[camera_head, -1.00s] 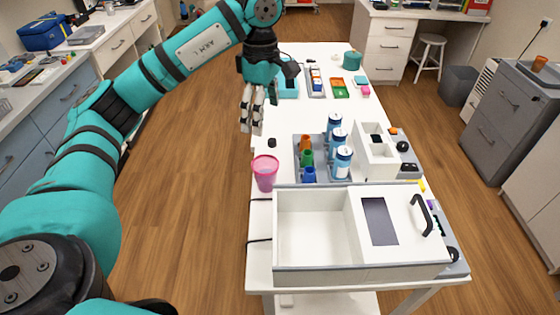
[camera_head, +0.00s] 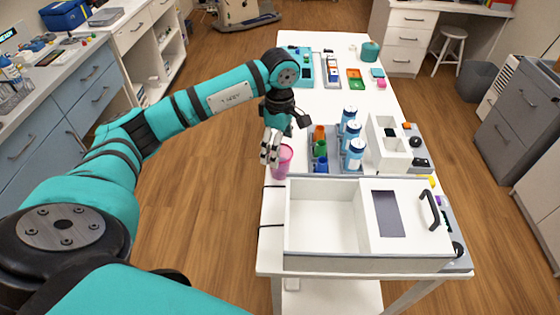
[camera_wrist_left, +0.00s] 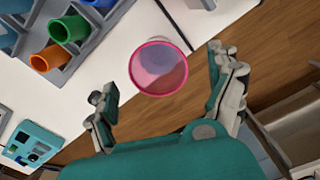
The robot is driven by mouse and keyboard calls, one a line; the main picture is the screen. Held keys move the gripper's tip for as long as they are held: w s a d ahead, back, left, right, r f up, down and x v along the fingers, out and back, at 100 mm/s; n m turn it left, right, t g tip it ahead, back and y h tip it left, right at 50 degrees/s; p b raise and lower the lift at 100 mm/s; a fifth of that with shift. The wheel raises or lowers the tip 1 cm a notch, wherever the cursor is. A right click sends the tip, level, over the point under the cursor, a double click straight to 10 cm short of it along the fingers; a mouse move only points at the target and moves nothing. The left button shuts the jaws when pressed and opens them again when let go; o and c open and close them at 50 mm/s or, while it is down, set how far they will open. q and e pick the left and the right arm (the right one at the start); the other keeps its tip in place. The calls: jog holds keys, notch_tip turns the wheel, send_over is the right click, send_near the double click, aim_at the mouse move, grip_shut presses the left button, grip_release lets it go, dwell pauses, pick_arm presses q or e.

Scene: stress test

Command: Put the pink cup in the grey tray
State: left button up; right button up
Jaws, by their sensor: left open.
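The pink cup (camera_head: 284,165) stands upright on the white table near its left edge. In the left wrist view the translucent pink cup (camera_wrist_left: 158,68) is seen from above, its rim between the fingers. My left gripper (camera_head: 270,148) is open, pointing down beside the cup and partly covering it. In the wrist view the fingers of my left gripper (camera_wrist_left: 160,80) are spread either side of the cup, with gaps showing. The grey tray (camera_head: 335,160) is just right of the cup. It holds orange, green and blue cups and several blue-and-white bottles. My right gripper is out of view.
A large white box (camera_head: 325,215) with a black-handled lid is in front of the cup. A white divided box (camera_head: 385,150) stands right of the tray. A teal holder (camera_head: 301,68) and small bins are farther back. Clear table lies between them and the tray.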

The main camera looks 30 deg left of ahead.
pick_arm(q)
notch_tip(320, 180, down, 2)
jog(key=shift+w+f+p, duration=0.1)
jog(key=shift+f+p, duration=0.15)
jog(key=shift+p, duration=0.1)
jog(key=shift+f, duration=0.5)
jog(key=c, duration=0.9)
jog(key=shift+r, duration=0.1)
jog(key=c, duration=0.6)
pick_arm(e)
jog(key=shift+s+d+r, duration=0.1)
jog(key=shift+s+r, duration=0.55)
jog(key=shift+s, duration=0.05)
